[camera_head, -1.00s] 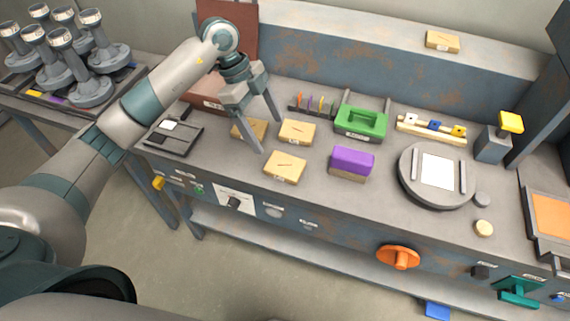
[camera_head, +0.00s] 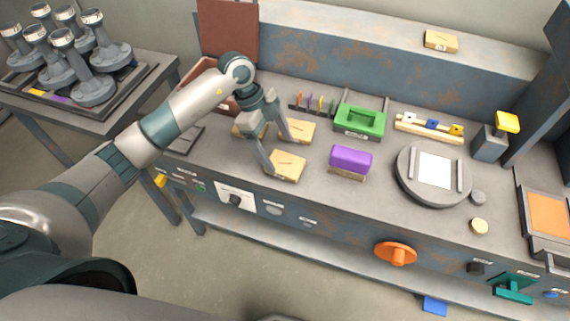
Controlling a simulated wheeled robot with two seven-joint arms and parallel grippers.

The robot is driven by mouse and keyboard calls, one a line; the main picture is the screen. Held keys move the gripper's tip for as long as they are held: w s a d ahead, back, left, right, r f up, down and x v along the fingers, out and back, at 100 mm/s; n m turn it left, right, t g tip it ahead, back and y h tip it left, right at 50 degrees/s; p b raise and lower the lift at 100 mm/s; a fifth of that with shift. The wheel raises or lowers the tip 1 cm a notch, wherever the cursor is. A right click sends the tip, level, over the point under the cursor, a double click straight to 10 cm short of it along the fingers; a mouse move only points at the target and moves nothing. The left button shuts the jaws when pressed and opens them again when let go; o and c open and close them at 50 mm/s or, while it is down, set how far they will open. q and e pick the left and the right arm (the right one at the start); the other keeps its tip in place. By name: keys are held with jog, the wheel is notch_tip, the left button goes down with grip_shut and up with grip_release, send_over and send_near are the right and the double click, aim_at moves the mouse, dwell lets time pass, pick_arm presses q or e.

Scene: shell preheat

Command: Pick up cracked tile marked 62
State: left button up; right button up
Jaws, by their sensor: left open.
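Another yellow tile (camera_head: 441,41) lies on the raised back ledge. The markings are too small to read, so I cannot tell which is 62. My left gripper (camera_head: 279,157) is open and points down, its fingers over the front and rear tiles. I cannot tell whether it touches them. My right gripper is not in view.
A round grey plate (camera_head: 408,186) with a white square lies to the right. A brown upright panel (camera_head: 228,30) stands behind my arm.

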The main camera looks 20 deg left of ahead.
aim_at(285, 163)
pick_arm(q)
jog(key=shift+s+d+f, duration=0.1)
jog(key=shift+d+f, duration=0.1)
jog(key=shift+f, duration=0.15)
jog(key=p+x, duration=0.1)
jog(key=x, duration=0.2)
jog(key=shift+p, duration=0.3)
jog(key=shift+f, duration=0.45)
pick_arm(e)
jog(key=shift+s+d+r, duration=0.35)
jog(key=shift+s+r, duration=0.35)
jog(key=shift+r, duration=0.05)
pick_arm(q)
jog(key=shift+f, duration=0.1)
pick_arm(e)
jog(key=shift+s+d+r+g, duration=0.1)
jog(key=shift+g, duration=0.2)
pick_arm(q)
jog(key=c, duration=1.4)
